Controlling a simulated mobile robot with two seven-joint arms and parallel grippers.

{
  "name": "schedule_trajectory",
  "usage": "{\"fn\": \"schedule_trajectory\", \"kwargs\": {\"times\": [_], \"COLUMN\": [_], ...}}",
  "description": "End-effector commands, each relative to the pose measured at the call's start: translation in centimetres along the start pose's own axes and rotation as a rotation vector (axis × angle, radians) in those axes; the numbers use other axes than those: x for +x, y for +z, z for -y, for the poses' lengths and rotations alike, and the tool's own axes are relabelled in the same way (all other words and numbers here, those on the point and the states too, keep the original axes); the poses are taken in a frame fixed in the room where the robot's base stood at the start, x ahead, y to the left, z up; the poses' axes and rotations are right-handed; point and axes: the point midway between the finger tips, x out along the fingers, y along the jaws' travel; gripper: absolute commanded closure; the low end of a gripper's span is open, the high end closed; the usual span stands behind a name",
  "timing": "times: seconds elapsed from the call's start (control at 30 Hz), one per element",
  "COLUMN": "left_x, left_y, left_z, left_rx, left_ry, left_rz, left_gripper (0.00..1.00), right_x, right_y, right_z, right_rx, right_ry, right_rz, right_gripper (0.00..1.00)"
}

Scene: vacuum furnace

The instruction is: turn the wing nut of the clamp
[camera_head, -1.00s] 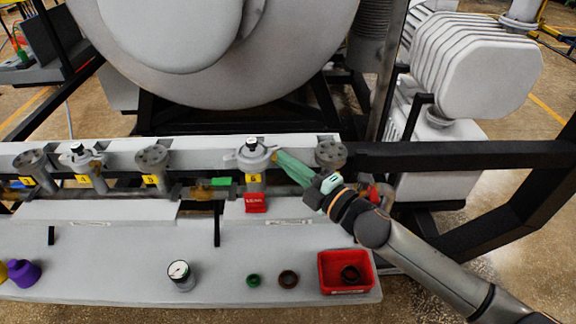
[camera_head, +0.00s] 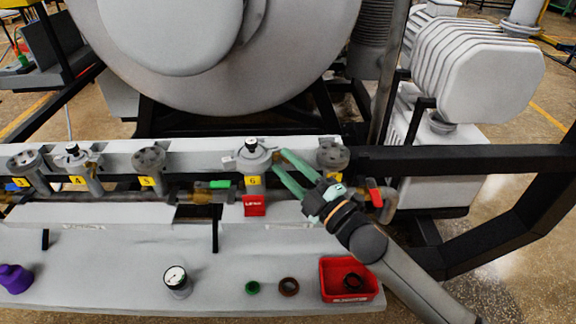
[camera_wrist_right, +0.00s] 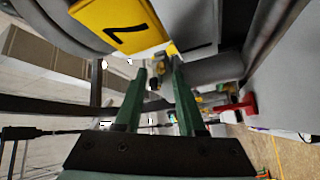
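A grey clamp (camera_head: 238,160) sits around the flange with the black-topped gauge, above the yellow label 6. Its small brass wing nut (camera_head: 276,157) sticks out on the clamp's right side. My right gripper (camera_head: 280,160) reaches in from the right with two green fingers spread apart. Its fingertips are close beside the wing nut; I cannot tell whether they touch it. In the right wrist view the fingers (camera_wrist_right: 160,75) stand apart with a gap between them, and no held thing shows clearly. My left gripper is not in view.
A blank flange (camera_head: 332,155) stands just right of the fingers. A red tag (camera_head: 254,206) hangs below label 6. A red-handled valve (camera_head: 375,197) is near my right wrist. A red bin (camera_head: 347,265), a gauge (camera_head: 176,279) and rings lie on the grey bench (camera_head: 110,270).

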Motion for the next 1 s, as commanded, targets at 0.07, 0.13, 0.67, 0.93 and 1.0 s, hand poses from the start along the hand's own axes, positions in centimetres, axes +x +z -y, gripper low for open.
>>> {"fn": "schedule_trajectory", "kwargs": {"times": [0.07, 0.13, 0.67, 0.93, 1.0], "left_x": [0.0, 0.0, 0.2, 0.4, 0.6], "left_y": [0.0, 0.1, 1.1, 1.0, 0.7], "left_z": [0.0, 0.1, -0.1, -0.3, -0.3], "left_rx": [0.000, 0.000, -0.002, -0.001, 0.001], "left_ry": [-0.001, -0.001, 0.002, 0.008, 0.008], "left_rz": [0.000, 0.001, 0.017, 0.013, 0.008], "left_gripper": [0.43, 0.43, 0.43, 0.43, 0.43], "right_x": [0.0, 0.0, -8.0, -11.7, -12.1], "right_y": [0.0, 0.0, 0.0, 0.1, 0.1], "right_z": [0.0, 0.0, 0.2, 0.1, 0.1], "right_rx": [-0.001, -0.001, -0.001, 0.000, -0.001], "right_ry": [0.000, 0.000, -0.004, -0.001, -0.001], "right_rz": [0.000, 0.000, 0.001, 0.001, 0.001], "right_gripper": [0.61, 0.61, 0.61, 0.61, 0.61]}}
